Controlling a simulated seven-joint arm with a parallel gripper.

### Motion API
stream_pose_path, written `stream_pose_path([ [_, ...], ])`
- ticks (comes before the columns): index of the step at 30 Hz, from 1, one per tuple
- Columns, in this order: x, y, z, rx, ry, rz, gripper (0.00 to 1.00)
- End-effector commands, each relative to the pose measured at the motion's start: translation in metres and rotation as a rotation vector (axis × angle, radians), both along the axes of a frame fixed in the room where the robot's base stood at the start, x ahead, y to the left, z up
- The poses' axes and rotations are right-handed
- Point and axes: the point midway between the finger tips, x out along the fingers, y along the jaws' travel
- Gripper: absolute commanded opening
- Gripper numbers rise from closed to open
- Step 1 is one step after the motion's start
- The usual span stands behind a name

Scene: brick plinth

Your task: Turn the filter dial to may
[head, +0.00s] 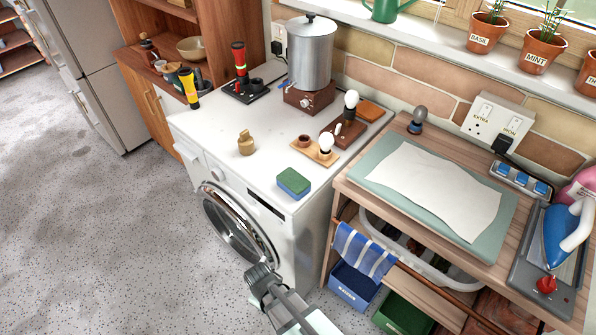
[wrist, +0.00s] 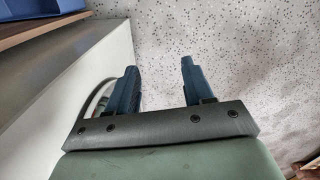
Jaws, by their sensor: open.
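No dial with readable month marks shows. A steel canister (head: 312,52) with a lid stands on a brown base at the back of the white washing machine. The base has a small round knob (head: 305,102) on its front, too small to read. The washing machine's front panel also has a round knob (head: 218,174). I cannot tell which is the filter dial. My gripper (head: 262,282) is low in front of the machine, well away from both knobs. In the wrist view my gripper (wrist: 158,78) is open and empty, with speckled floor beyond its fingers.
The washing machine top (head: 222,118) holds a brass weight (head: 246,143), a sponge (head: 294,182), and bulbs on wooden blocks. A wooden bench (head: 345,190) to the right carries an ironing mat and an iron (head: 562,238). Speckled floor (head: 100,240) at left is clear.

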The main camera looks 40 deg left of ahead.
Motion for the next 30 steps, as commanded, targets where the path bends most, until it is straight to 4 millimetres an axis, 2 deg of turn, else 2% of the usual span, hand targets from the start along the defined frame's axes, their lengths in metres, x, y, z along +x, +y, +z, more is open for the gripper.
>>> stream_pose_path([
  [1, -0.005, 0.025, 0.011, 0.025, -0.034, 0.042, 0.51],
  [3, -0.007, 0.050, 0.027, 0.060, -0.078, 0.083, 0.51],
  [11, -0.003, 0.145, 0.098, 0.224, -0.218, 0.190, 0.51],
  [17, 0.001, 0.213, 0.166, 0.358, -0.324, 0.261, 0.51],
  [25, 0.019, 0.292, 0.272, 0.481, -0.512, 0.402, 0.51],
  [30, 0.052, 0.333, 0.347, 0.457, -0.699, 0.553, 0.51],
])
